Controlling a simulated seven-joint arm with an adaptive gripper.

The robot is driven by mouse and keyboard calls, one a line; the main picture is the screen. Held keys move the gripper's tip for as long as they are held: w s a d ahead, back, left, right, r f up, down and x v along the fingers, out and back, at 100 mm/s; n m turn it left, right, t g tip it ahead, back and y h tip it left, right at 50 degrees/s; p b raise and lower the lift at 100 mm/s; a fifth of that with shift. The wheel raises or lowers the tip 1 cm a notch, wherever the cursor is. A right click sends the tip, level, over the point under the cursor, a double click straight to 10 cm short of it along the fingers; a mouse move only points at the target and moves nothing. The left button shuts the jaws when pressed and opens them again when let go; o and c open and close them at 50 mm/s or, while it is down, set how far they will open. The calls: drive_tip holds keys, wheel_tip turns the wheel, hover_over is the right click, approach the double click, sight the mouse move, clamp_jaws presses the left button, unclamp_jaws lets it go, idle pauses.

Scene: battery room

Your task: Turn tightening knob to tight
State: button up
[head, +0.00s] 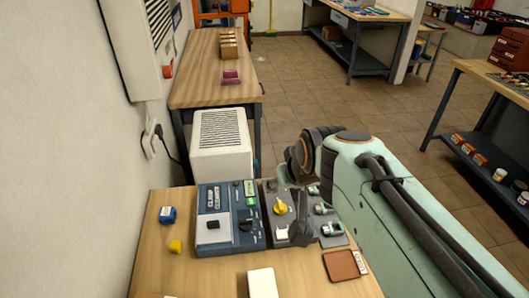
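A yellow knob (281,208) sits on a dark grey control panel (271,187) on the near wooden table. It is probably the tightening knob, but its label is too small to read. My arm reaches in from the lower right, above the panel. A dark part that seems to be my gripper (301,226) hangs over the panel, just right of and nearer than the yellow knob. It looks apart from the knob, but contact is hard to judge. Its fingers are not clear. My arm and gripper hide part of the panel, where several light-coloured fittings (331,228) show at the right.
A blue-grey device (214,237) stands left of the panel. A white vented box (221,150) stands behind. A blue block (167,214), a yellow block (175,246), a white box (262,283) and a brown pad (341,265) lie around. The wall closes off the left.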

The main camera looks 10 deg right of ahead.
drive_tip(key=w+d+f, duration=0.2)
drive_tip(key=w+f, duration=0.1)
drive_tip(key=w, duration=0.7)
hover_over(281, 205)
drive_tip(key=s, duration=0.2)
wheel_tip(281, 205, down, 12)
drive_tip(key=f, duration=0.2)
drive_tip(key=f+g, duration=0.1)
drive_tip(key=f, duration=0.1)
drive_tip(key=f+m+g, duration=0.1)
drive_tip(key=f, duration=0.2)
drive_tip(key=shift+s+h, duration=0.3)
drive_tip(key=shift+s, duration=0.05)
drive_tip(key=x, duration=0.5)
drive_tip(key=shift+w+f, duration=0.2)
drive_tip(key=shift+f, duration=0.4)
drive_tip(key=shift+c, duration=0.3)
clamp_jaws()
